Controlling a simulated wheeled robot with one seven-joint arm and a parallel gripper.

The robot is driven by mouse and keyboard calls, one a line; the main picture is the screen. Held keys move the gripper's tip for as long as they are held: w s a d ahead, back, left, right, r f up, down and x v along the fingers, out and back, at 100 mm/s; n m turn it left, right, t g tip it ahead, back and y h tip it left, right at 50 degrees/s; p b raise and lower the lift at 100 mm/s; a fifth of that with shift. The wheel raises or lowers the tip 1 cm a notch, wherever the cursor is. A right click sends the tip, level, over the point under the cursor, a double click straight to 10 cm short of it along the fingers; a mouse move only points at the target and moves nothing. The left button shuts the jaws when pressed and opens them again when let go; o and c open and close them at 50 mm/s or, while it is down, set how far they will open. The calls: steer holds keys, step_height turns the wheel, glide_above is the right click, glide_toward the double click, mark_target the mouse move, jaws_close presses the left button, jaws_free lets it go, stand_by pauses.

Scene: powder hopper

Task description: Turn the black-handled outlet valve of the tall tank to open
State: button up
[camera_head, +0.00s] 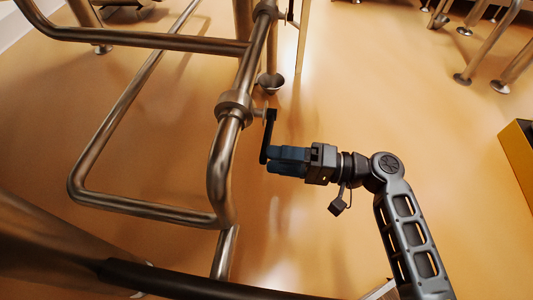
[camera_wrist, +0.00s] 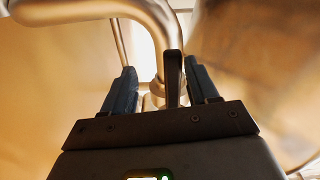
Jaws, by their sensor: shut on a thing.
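The outlet valve (camera_head: 234,106) is a round steel body on a vertical bend of pipe, left of centre in the head view. Its black handle (camera_head: 266,136) sticks out to the right on a short stem and hangs downward. My gripper (camera_head: 272,160), with blue fingers, comes from the right and is shut on the handle's lower end. In the wrist view the handle (camera_wrist: 173,75) stands upright between the two fingers (camera_wrist: 160,72). The lower end of the handle is hidden by the gripper there. I cannot make out the tall tank for sure.
Steel pipes (camera_head: 140,208) loop to the left of and below the valve. A small steel cup-shaped part (camera_head: 271,82) is just above it. A yellow box (camera_head: 520,150) stands at the right edge. The tan floor (camera_head: 400,110) right of the valve is clear.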

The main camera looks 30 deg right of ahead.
steer(key=shift+p+v, duration=0.4)
steer(key=shift+v, duration=1.9)
steer(key=shift+w, duration=0.1)
steer(key=shift+f, duration=0.1)
